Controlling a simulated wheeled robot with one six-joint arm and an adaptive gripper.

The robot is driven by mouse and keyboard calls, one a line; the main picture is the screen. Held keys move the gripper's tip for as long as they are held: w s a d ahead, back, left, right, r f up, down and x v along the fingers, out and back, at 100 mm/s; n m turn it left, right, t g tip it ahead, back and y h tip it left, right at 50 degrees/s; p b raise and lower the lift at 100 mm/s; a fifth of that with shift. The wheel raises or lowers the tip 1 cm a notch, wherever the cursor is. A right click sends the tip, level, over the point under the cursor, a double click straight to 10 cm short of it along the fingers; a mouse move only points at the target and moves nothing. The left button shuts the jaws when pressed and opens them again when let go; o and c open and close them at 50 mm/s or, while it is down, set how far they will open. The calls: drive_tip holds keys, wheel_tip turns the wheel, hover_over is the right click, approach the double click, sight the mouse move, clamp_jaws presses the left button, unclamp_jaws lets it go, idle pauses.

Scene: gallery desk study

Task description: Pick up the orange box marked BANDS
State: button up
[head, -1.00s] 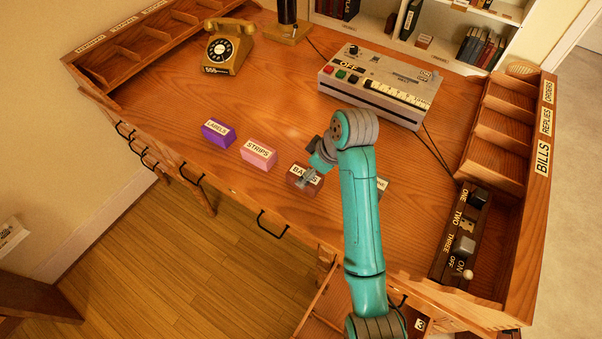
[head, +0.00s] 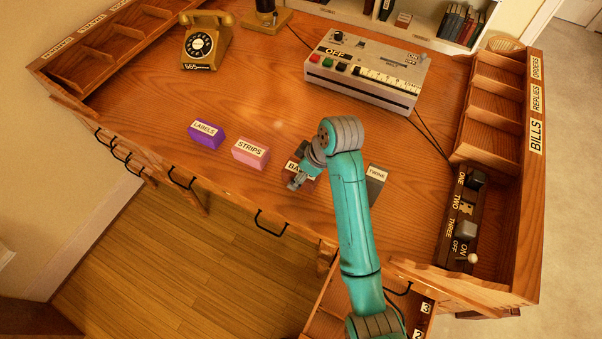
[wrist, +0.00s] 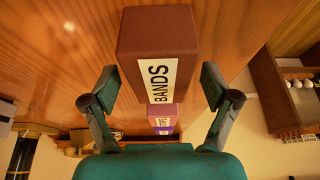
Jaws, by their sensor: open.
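The box marked BANDS (head: 291,166) looks reddish brown rather than orange. It sits on the desk in the middle of the head view, partly hidden by my gripper (head: 297,181). In the wrist view the BANDS box (wrist: 158,35) is large, with its white label facing the camera. My gripper (wrist: 159,82) is open in the wrist view, one finger on each side of the box's label end. Gaps show between the fingers and the box, and I see no contact.
A pink STRIPS box (head: 250,152) and a purple LABELS box (head: 206,135) stand left of it. A grey TWINE box (head: 376,184) stands to the right, beside my arm. A grey machine (head: 366,78) is behind. The desk's front edge is close.

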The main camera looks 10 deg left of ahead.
drive_tip(key=shift+f, duration=0.15)
drive_tip(key=c, duration=1.3)
